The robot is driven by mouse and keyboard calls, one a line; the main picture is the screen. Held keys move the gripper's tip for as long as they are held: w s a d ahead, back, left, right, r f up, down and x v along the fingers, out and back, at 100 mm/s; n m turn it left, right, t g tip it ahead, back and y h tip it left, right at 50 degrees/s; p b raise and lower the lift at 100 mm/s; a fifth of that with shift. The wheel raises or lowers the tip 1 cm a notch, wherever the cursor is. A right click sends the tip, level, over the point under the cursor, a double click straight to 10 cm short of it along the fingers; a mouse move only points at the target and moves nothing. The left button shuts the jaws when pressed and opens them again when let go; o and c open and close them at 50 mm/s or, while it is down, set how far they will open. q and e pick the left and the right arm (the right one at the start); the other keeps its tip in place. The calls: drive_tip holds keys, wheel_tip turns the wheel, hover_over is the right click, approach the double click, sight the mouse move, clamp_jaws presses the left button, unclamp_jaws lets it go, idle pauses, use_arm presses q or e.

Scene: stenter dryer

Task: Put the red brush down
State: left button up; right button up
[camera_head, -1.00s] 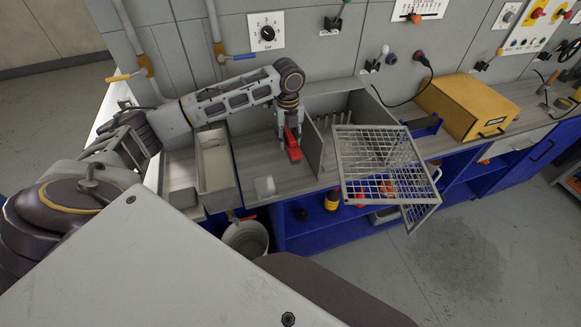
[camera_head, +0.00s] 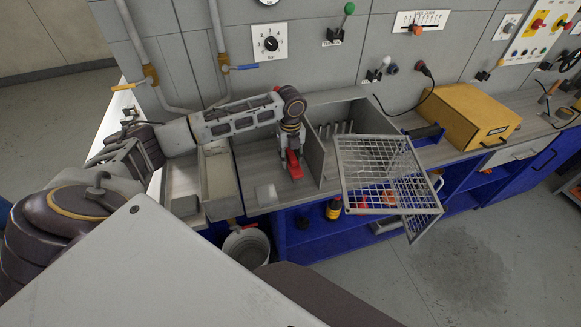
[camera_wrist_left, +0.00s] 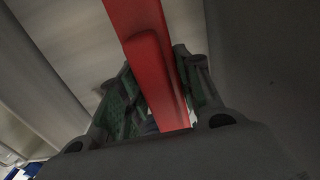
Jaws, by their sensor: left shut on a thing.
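The red brush (camera_head: 293,166) is in the head view, low over the worktop just left of a grey upright panel. My left gripper (camera_head: 288,152) reaches down to it from above and is shut on it. In the left wrist view the red brush (camera_wrist_left: 152,60) runs between the two finger pads of the gripper (camera_wrist_left: 157,98). Whether the brush touches the worktop cannot be told. My right gripper is not in view.
A grey box with several upright pins (camera_head: 335,128) stands right of the brush. A wire mesh cage (camera_head: 385,170) overhangs the bench front. A yellow case (camera_head: 465,115) stands farther right.

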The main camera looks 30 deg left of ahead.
sight(290, 152)
use_arm(q)
drive_tip(key=shift+f, duration=2.5)
drive_tip(key=o, duration=1.1)
drive_tip(key=shift+f, duration=0.1)
drive_tip(key=shift+r+b, duration=0.3)
drive_tip(key=shift+r, duration=5.85)
